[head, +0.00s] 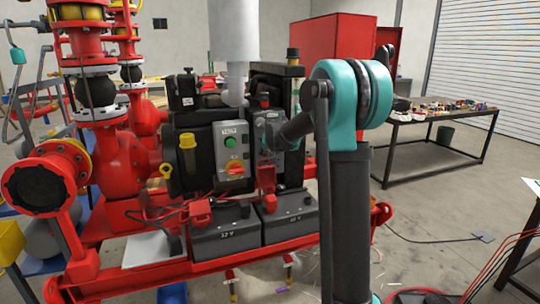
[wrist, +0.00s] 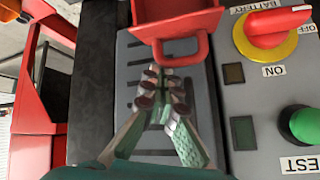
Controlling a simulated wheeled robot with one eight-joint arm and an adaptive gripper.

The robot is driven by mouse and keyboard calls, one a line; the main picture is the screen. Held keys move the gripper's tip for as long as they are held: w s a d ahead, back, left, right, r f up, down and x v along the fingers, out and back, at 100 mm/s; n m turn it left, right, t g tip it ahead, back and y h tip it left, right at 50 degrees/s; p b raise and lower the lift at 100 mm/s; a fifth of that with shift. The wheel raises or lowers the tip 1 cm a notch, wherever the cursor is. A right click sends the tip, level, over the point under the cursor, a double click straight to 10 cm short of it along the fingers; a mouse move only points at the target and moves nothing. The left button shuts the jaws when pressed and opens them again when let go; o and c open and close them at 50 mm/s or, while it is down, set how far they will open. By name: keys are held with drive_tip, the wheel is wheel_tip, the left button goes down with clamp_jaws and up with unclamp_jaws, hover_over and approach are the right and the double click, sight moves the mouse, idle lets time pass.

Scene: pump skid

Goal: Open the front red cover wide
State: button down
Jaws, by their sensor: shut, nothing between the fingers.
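The front red cover (wrist: 172,18) is at the top of the wrist view, with a red loop handle (wrist: 187,48) on its near edge. In the head view it is the small red piece (head: 266,178) low on the right-hand grey panel. My gripper (wrist: 165,84) is shut and empty over the ribbed grey panel face (wrist: 135,55). Its fingertips are just beside the handle, on the side away from the cover. I cannot tell whether they touch it. In the head view my gripper (head: 264,138) is partly hidden by my arm.
The neighbouring control box has a red battery switch (wrist: 275,25) and green button (wrist: 304,125). Batteries (head: 226,232) stand below on the red skid frame (head: 215,262). Red pipework (head: 110,150) is at left. A cluttered workbench (head: 440,115) stands at right, with open floor before it.

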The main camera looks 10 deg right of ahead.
drive_tip(key=shift+s, duration=0.1)
drive_tip(key=s, duration=0.1)
drive_tip(key=s+d+t, duration=0.1)
drive_tip(key=s, duration=0.1)
drive_tip(key=shift+s, duration=0.25)
idle(0.3)
